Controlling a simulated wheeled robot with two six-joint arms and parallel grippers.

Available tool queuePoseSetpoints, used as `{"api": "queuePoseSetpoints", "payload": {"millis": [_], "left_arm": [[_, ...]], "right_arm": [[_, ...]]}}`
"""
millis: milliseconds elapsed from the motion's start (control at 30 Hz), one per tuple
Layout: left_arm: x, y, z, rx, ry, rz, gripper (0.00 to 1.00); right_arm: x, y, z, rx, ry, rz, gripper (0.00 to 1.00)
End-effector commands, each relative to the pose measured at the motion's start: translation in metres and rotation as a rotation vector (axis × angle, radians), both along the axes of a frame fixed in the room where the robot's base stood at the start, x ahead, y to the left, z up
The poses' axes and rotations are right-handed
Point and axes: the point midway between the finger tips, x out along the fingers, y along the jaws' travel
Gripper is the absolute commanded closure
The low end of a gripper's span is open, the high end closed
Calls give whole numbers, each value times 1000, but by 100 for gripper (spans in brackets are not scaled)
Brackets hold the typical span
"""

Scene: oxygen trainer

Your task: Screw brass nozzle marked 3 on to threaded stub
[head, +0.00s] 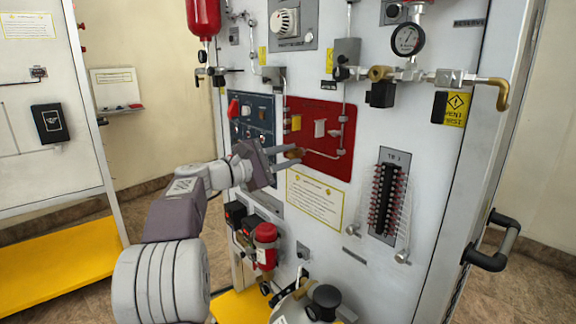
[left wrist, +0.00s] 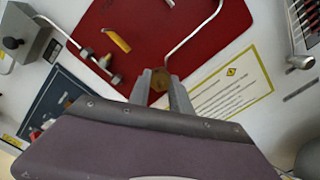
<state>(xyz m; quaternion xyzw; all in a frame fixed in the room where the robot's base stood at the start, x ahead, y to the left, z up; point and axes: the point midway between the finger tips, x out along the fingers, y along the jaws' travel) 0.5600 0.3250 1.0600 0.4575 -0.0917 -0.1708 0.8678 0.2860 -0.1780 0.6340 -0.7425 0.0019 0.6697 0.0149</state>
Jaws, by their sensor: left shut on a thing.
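My left gripper (head: 291,153) is in front of the lower left part of the red panel (head: 316,167). It is shut on a small brass nozzle (head: 294,153). In the left wrist view the nozzle (left wrist: 160,82) sits between the two fingertips (left wrist: 160,85), and its mark cannot be read. The threaded stub cannot be told for certain. A thin bent pipe with fittings (left wrist: 108,62) runs on the red panel near the gripper. My right gripper is not in view.
A blue switch panel (head: 251,120) is left of the red panel. A yellow-edged notice (head: 315,200) is just below. A terminal strip (head: 388,197) is at the right. A red cylinder (head: 265,245) stands below my left arm. A black handle (head: 492,243) sticks out at the right edge.

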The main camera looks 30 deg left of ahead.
Motion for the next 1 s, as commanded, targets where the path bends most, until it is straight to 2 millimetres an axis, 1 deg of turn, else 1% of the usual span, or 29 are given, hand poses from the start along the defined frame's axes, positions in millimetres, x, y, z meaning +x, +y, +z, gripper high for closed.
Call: {"api": "queuePoseSetpoints", "payload": {"millis": [33,300,367,500,600,700,900,1000], "left_arm": [[0,0,-4,12,2,-3,100],[0,-1,-4,18,0,-4,100],[0,-1,-7,48,-13,-3,100],[0,-1,-9,184,-70,-3,100],[0,-1,-6,261,-101,-3,100],[0,0,-4,290,-113,-3,100],[1,-1,-3,290,-111,-4,100],[1,-1,-5,311,-121,-4,100]], "right_arm": [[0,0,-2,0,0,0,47],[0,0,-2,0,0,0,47],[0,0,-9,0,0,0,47],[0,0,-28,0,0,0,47],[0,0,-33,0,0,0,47],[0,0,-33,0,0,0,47],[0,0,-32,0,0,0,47],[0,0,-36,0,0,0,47]]}}
